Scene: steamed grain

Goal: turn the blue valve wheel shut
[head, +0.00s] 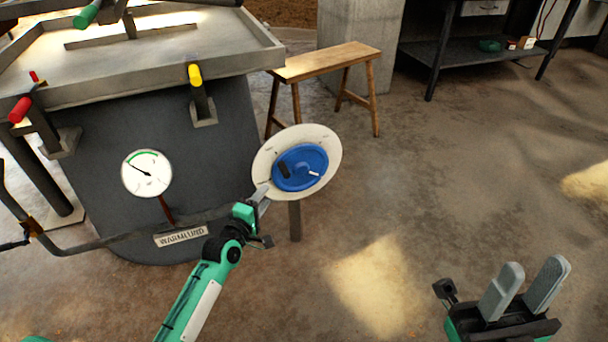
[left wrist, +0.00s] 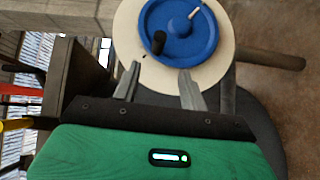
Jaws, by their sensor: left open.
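The blue valve wheel (head: 304,163) sits on a round cream plate (head: 326,146) on a post beside the dark vat. It carries a dark knob (head: 283,171) on its left and a short white mark (head: 315,174) on its right. My left gripper (head: 263,194) is at the plate's lower left edge. In the left wrist view, my left gripper (left wrist: 157,80) is open, its fingertips just short of the knob (left wrist: 158,43), which lies between and beyond them on the wheel (left wrist: 185,46). Nothing is between the fingers. My right gripper (head: 532,282) is open and empty at lower right.
The dark vat (head: 215,140) carries a white dial gauge (head: 147,174) with a green arc, a bent pipe (head: 95,243), and red and yellow-handled clamps (head: 195,76). A wooden bench (head: 330,62) stands behind the wheel. The floor right of the wheel is clear.

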